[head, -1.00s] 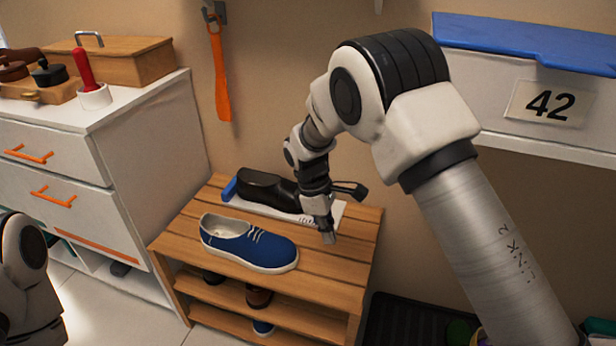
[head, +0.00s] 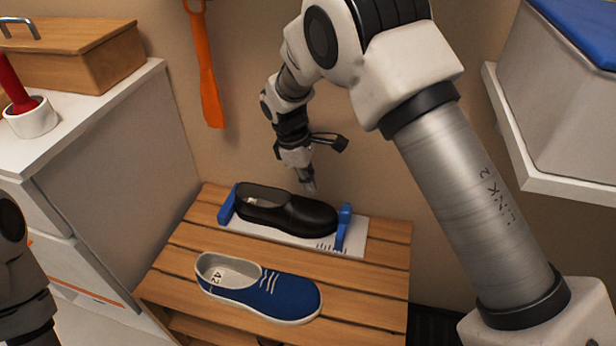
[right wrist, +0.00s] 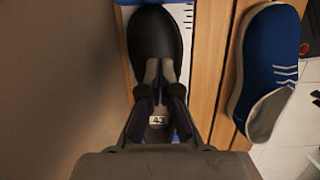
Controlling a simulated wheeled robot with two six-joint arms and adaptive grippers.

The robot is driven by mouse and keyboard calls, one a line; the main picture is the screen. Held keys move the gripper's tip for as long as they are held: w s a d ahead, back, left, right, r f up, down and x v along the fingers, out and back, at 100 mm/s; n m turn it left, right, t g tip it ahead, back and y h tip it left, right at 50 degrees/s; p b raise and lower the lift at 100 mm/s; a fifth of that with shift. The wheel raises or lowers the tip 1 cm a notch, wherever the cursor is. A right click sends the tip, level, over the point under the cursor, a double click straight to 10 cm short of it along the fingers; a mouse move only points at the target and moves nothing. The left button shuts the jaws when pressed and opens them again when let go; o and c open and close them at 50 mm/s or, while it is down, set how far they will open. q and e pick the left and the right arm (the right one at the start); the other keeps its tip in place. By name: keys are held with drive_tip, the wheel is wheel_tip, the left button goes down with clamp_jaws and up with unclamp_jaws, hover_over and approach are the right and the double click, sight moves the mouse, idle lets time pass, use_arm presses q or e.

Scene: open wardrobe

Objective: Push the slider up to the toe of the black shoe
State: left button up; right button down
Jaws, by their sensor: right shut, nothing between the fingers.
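The black shoe (head: 285,209) lies on a white measuring board (head: 350,240) on the wooden rack, its toe to the right. A fixed blue stop (head: 227,207) stands at its heel. The blue slider (head: 343,226) stands upright at the toe; it looks very close to it, but I cannot tell whether they touch. My right gripper (head: 310,186) is shut and empty, above the shoe. In the right wrist view the gripper (right wrist: 160,68) points over the black shoe (right wrist: 155,38). My left gripper is out of view; only part of my left arm shows.
A blue shoe (head: 262,287) lies in front of the board on the rack (head: 385,285). A white drawer cabinet (head: 120,130) stands at left. An orange shoehorn (head: 207,85) hangs on the wall. A shelf (head: 565,190) juts out at right.

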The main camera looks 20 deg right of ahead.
sight(319, 213)
drive_tip(key=b+x, duration=0.1)
drive_tip(key=x, duration=0.5)
drive_tip(key=shift+d+f+b, duration=0.2)
drive_tip(key=shift+f+b, duration=0.2)
drive_tip(key=s+d, duration=0.1)
drive_tip(key=d+b, duration=0.1)
drive_tip(key=shift+s+d+r, duration=0.15)
drive_tip(key=shift+s+d, duration=0.2)
drive_tip(key=shift+s, duration=0.05)
drive_tip(key=shift+s+d, duration=0.1)
drive_tip(key=shift+r, duration=0.1)
